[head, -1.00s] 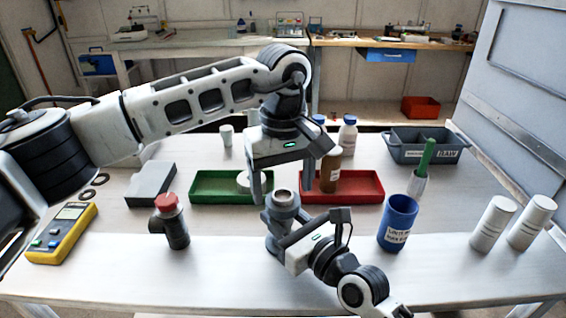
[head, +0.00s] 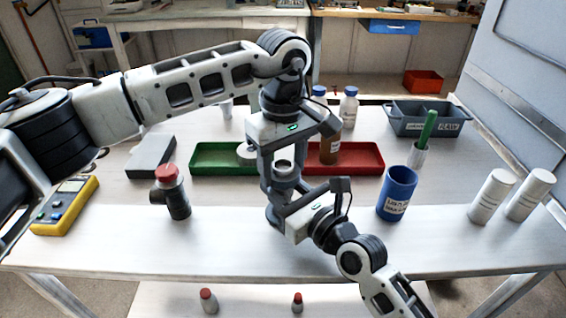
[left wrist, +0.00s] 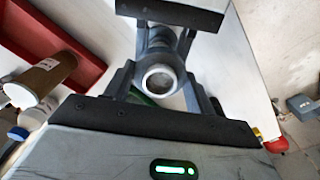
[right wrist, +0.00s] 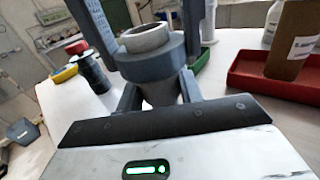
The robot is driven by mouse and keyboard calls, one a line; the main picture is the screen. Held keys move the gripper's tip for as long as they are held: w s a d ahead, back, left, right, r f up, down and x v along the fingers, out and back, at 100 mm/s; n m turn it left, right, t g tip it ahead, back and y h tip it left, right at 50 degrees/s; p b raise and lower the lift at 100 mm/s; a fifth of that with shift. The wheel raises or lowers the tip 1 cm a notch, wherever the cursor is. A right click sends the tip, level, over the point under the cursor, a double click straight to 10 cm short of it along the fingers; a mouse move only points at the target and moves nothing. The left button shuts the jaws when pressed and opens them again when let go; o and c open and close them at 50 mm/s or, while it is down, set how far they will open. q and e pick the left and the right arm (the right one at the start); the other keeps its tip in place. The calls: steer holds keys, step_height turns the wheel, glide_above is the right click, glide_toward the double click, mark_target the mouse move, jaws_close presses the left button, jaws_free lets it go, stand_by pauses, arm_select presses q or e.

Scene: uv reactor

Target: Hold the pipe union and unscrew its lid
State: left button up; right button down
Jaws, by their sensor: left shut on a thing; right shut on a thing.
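The grey pipe union (head: 280,210) stands upright at the front middle of the table. Its lid (head: 284,172), a wider collar with a pale round top, also shows in the left wrist view (left wrist: 159,80) and the right wrist view (right wrist: 148,40). My left gripper (head: 283,181) reaches down from above and is shut on the lid, one finger on each side. My right gripper (head: 277,212) comes in from the front right and is shut on the union's body (right wrist: 160,92) below the lid. The fingers hide part of the union.
A dark pipe fitting with a red cap (head: 170,192) stands to the left. A green tray (head: 210,157) and a red tray (head: 365,158) with a brown bottle (head: 329,151) lie behind. A blue cup (head: 397,195) and two white cylinders (head: 492,199) stand right.

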arm_select(q)
steer(key=n, duration=1.2)
steer(key=shift+r+n, duration=0.1)
steer(key=shift+n, duration=0.3)
steer(key=n, duration=0.2)
steer(key=shift+n, duration=0.4)
steer(key=n, duration=0.4)
steer(key=shift+n, duration=0.4)
steer(key=n, duration=0.7)
steer(key=shift+r, duration=0.15)
steer(key=shift+r, duration=0.95)
